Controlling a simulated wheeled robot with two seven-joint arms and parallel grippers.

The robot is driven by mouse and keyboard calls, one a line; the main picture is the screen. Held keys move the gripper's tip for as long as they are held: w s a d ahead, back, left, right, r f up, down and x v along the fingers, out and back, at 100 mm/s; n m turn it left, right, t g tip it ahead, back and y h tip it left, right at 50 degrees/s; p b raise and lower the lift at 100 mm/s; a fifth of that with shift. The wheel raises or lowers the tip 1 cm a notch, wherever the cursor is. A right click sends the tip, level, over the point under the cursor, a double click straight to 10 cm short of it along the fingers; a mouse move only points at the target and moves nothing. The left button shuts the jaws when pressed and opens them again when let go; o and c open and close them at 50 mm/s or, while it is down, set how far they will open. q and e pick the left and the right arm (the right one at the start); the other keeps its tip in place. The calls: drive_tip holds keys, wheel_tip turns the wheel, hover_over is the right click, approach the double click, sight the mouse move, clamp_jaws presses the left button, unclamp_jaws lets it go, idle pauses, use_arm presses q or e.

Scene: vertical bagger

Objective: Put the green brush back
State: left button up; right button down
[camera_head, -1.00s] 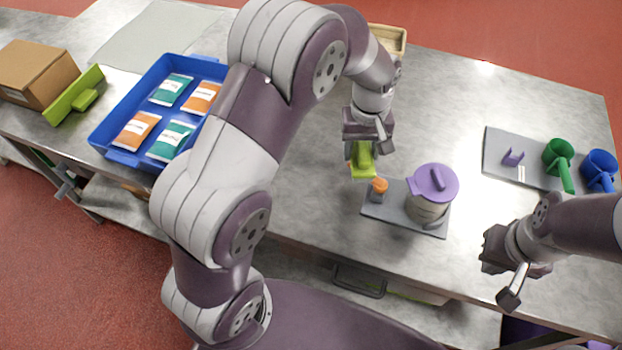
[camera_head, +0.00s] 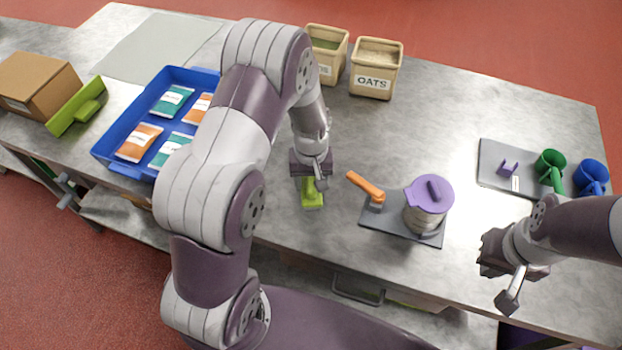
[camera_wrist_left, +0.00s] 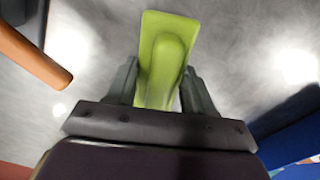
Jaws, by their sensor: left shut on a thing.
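The green brush (camera_head: 312,193) is lime green, with a flat plate and a raised grip. My left gripper (camera_head: 314,172) is shut on it over the bare table, left of the grey mat. In the left wrist view the brush (camera_wrist_left: 163,60) sits between the two fingers (camera_wrist_left: 160,90), its plate reaching away from the palm. Whether its underside touches the table is unclear. My right gripper (camera_head: 512,272) is at the right, near the table's front edge, away from the brush; its finger gap is not clear.
A grey mat (camera_head: 395,229) holds an orange-handled tool (camera_head: 366,187) and a purple-lidded pot (camera_head: 428,205). Left are a blue tray (camera_head: 127,170) with packets, a lime green piece (camera_head: 77,108) and a cardboard box (camera_head: 38,85). An oats bin (camera_head: 375,70) stands behind. The central table is clear.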

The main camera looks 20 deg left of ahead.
use_arm(q)
drive_tip(key=o, duration=1)
drive_tip(key=shift+f, duration=0.15)
wheel_tip(320, 180, up, 12)
drive_tip(key=shift+f+b, duration=0.1)
drive_tip(key=shift+b, duration=0.3)
drive_tip(key=s+d+r+m+t, duration=0.1)
drive_tip(key=s+m, duration=0.4)
drive_tip(key=s, duration=0.7)
drive_tip(key=shift+s+d+r, duration=0.25)
drive_tip(key=shift+d, duration=0.3)
